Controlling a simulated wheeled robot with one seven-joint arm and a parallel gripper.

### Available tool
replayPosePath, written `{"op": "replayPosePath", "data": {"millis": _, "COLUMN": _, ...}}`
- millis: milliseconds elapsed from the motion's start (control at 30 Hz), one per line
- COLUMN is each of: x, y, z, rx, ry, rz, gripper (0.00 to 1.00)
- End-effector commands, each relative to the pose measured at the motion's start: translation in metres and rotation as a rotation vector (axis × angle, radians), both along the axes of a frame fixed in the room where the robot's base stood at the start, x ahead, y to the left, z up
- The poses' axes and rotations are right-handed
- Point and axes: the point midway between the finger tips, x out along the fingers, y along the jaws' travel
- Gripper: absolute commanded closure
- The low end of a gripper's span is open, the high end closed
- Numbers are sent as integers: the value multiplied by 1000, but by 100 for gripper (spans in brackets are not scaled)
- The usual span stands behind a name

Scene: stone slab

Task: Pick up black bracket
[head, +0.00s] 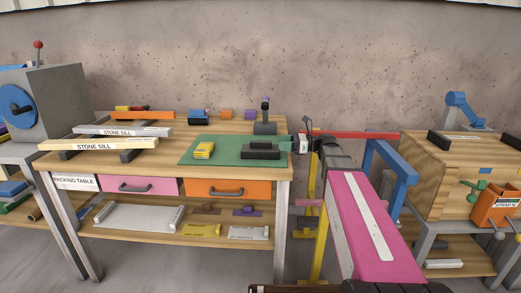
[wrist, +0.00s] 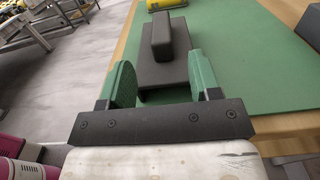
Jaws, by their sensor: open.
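The black bracket (head: 261,154), a dark flat base with a raised block on it, lies on the green mat (head: 222,146) on the packing table. In the wrist view the bracket (wrist: 165,70) is straight ahead, its near end between the two green fingers of my gripper (wrist: 160,68). The fingers are open, with a gap beside the bracket; I cannot tell whether either touches it. In the head view my gripper (head: 292,145) is at the bracket's right, near the table's right edge, and partly hidden by my arm.
A yellow block (head: 203,150) lies on the mat, left of the bracket. A dark stand (head: 265,124) is behind it. Stone sills (head: 105,144) lie on the table's left. An orange drawer (head: 228,188) is below. A wooden box (head: 440,175) stands at the right.

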Motion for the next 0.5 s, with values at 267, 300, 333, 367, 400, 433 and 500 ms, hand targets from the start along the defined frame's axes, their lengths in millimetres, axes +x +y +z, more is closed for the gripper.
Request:
{"op": "replayPosePath", "data": {"millis": 267, "x": 2, "y": 23, "z": 1, "rx": 0, "ry": 0, "rz": 1, "gripper": 43}}
{"op": "replayPosePath", "data": {"millis": 300, "x": 2, "y": 29, "z": 1, "rx": 0, "ry": 0, "rz": 2, "gripper": 43}}
{"op": "replayPosePath", "data": {"millis": 333, "x": 3, "y": 33, "z": 2, "rx": 0, "ry": 0, "rz": 2, "gripper": 43}}
{"op": "replayPosePath", "data": {"millis": 367, "x": 3, "y": 37, "z": 2, "rx": 0, "ry": 0, "rz": 2, "gripper": 43}}
{"op": "replayPosePath", "data": {"millis": 400, "x": 3, "y": 43, "z": 1, "rx": 0, "ry": 0, "rz": 1, "gripper": 43}}
{"op": "replayPosePath", "data": {"millis": 433, "x": 3, "y": 46, "z": 1, "rx": 0, "ry": 0, "rz": 1, "gripper": 43}}
{"op": "replayPosePath", "data": {"millis": 500, "x": 3, "y": 52, "z": 1, "rx": 0, "ry": 0, "rz": 1, "gripper": 43}}
